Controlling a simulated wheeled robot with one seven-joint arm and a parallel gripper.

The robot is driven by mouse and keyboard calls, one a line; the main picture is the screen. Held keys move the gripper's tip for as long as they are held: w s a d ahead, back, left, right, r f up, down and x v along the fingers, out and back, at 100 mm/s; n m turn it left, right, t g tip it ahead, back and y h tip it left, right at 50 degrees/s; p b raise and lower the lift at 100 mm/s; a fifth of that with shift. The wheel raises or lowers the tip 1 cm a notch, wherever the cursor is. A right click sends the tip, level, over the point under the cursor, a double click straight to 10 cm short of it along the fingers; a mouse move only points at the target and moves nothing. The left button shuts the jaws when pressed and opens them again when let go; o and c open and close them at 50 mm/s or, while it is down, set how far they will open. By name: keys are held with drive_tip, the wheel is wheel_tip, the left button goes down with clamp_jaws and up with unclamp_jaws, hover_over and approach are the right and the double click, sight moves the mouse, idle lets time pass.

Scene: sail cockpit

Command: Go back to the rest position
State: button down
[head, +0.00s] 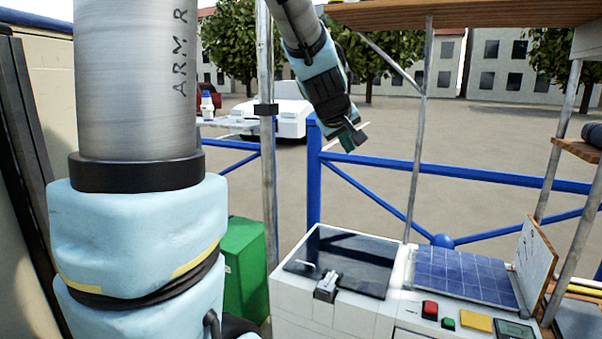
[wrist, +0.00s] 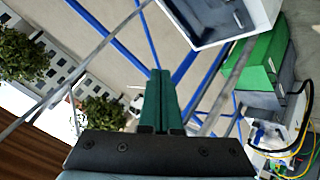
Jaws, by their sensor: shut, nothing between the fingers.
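My gripper (head: 350,136) hangs in the upper middle of the head view, at the end of my raised arm. It is in the air above the white cabinet (head: 300,290) and in front of the blue railing (head: 470,177), with no thing touching it that I can see. In the wrist view my gripper (wrist: 160,74) shows two green fingers pressed together, with nothing between them. The white cabinet also shows at the top of the wrist view (wrist: 205,38).
The cabinet has a dark lid (head: 350,262) with a latch. Beside it are a blue panel (head: 462,275), a red button (head: 429,309) and a propped board (head: 535,262). A green box (head: 243,265) stands left. Metal poles (head: 419,130) rise near my gripper; a wooden shelf (head: 460,13) is above.

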drive_tip(key=s+a+f+m+g+y, duration=0.4)
drive_tip(key=s+a+f+g, duration=0.3)
drive_tip(key=s+a+f, duration=1)
drive_tip(key=shift+s+a+f+m, duration=0.3)
drive_tip(key=shift+s+f, duration=0.45)
drive_tip(key=shift+f, duration=0.15)
